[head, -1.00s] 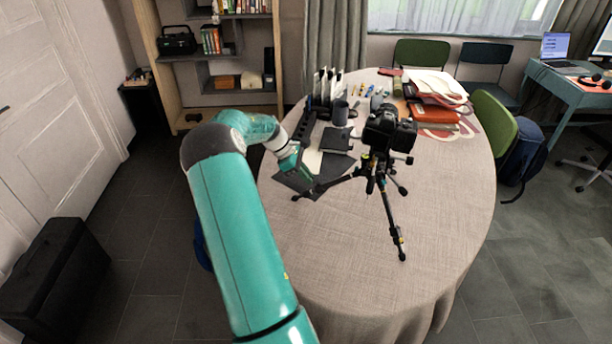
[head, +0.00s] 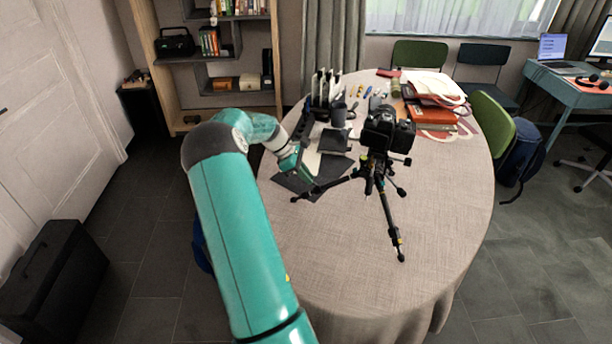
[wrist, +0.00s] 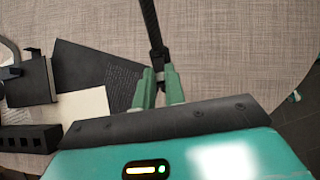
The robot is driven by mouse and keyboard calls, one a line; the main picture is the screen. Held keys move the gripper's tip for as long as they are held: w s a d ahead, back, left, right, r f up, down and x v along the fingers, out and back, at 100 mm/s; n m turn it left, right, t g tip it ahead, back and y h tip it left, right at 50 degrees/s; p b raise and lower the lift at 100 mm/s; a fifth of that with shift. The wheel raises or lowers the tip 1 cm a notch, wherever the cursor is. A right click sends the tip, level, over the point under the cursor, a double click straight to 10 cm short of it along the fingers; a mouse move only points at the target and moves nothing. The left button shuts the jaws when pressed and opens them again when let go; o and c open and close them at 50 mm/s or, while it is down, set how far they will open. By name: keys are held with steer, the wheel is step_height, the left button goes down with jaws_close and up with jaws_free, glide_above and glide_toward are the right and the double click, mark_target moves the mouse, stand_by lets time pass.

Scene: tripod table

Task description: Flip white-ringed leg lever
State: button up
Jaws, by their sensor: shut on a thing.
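A black tripod (head: 377,180) with a camera (head: 388,132) on top stands on the round table (head: 330,270). One leg (head: 335,184) reaches left, to my gripper (head: 306,176). In the wrist view that dark leg (wrist: 151,25) comes down from the top edge to a black clamp part (wrist: 159,53). My gripper (wrist: 159,82) has its two green fingers on either side of the leg just below this part, shut on what appears to be its lever. A small pale band shows between the fingers. The lever's exact position is mostly hidden.
Dark folders and papers (wrist: 90,75) lie on the left of the gripper. A black rack (head: 322,92), a cup (head: 339,113) and books (head: 432,115) stand farther back. The front of the table is clear.

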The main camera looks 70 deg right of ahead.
steer(key=shift+s+d+r, duration=0.15)
steer(key=shift+s+r, duration=0.2)
steer(key=shift+s, duration=0.15)
stand_by(0.8)
steer(key=o, duration=0.5)
steer(key=shift+w, duration=0.1)
steer(key=shift+v, duration=2.95)
